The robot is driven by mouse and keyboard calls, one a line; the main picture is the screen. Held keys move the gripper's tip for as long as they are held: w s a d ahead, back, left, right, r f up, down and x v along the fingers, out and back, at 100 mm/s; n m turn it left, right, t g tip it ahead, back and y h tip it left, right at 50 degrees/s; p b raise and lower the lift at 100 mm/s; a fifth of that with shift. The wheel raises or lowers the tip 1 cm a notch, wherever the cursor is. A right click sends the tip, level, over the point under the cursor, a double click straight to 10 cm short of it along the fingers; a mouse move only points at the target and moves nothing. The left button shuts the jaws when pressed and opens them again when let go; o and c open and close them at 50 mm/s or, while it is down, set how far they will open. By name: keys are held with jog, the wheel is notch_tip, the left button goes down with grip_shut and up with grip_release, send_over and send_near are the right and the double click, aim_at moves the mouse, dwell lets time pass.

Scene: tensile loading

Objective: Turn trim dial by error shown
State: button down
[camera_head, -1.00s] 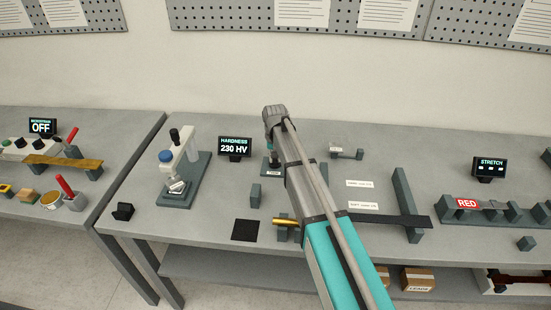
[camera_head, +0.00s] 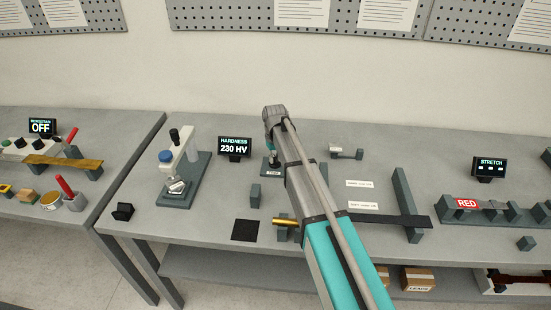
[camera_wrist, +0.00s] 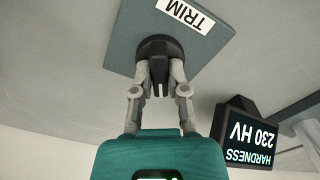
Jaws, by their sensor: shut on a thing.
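In the wrist view my gripper (camera_wrist: 160,80) is shut on the black trim dial (camera_wrist: 160,47), with a finger on each side of it. The dial stands on a grey-green plate (camera_wrist: 205,40) with a white label reading TRIM (camera_wrist: 182,14). The hardness display (camera_head: 234,148) reads 230 HV; it also shows upside down in the wrist view (camera_wrist: 248,138). In the head view the trim plate (camera_head: 270,172) shows just left of my arm, and the dial and fingertips are mostly hidden by the arm.
A hardness tester (camera_head: 184,170) with a blue knob stands left of the display. A brass piece (camera_head: 285,222) and a black square (camera_head: 245,230) lie near the front edge. A STRETCH display (camera_head: 489,168) stands at right, behind a RED label (camera_head: 467,203).

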jog(key=c, duration=0.6)
grip_release()
jog(key=shift+c, duration=0.2)
